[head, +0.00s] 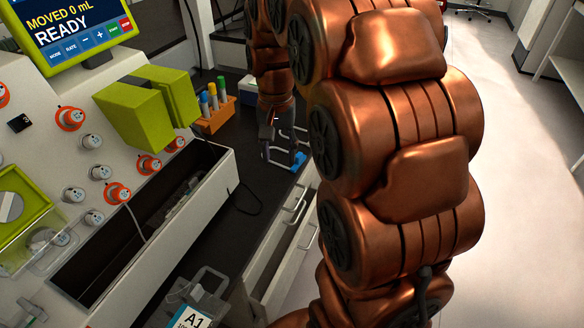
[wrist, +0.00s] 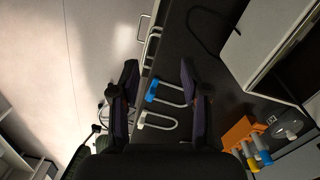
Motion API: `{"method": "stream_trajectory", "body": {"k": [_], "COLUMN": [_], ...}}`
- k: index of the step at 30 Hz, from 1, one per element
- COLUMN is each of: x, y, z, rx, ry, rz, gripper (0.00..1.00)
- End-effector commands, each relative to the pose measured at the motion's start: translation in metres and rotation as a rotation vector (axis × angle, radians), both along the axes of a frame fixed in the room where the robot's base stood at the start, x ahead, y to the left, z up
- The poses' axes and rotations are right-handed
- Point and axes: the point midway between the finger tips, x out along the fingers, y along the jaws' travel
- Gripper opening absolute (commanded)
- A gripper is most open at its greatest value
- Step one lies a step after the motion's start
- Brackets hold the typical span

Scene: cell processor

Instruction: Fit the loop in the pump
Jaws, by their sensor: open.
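A U-shaped loop with a blue end piece (wrist: 167,96) lies on the dark counter near its front edge in the wrist view. A similar loop with a pale end piece (wrist: 157,122) lies beside it. The blue piece also shows in the head view (head: 299,161), below my gripper (head: 281,138). In the wrist view my gripper (wrist: 159,70) is open, its two fingers on either side of the loops, holding nothing. Their height above the loops is hard to tell. What looks like the pump, a round part (head: 47,239) by a lime-framed clear cover (head: 22,212), is at the machine's left.
An orange rack (head: 215,118) with several coloured-cap tubes stands behind the loops. The white machine has an open trough (head: 100,262), orange-ringed knobs and a lime block (head: 134,113). Its screen (head: 80,28) reads READY. A bag marked A1 (head: 190,318) is at the front. A thin cable crosses the counter.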

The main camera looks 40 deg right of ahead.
Motion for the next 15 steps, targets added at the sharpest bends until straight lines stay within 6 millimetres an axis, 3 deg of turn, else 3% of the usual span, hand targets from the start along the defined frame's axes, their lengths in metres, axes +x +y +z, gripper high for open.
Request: {"method": "stream_trajectory", "body": {"k": [1, 7, 15], "x": [0.014, 0.057, 0.088], "y": [-0.015, -0.071, -0.125], "z": [-0.014, -0.042, -0.068], "rx": [-0.004, -0.017, -0.029], "ry": [-0.006, -0.027, -0.050], "rz": [-0.049, -0.231, -0.396], "gripper": [0.46, 0.46, 0.46]}}
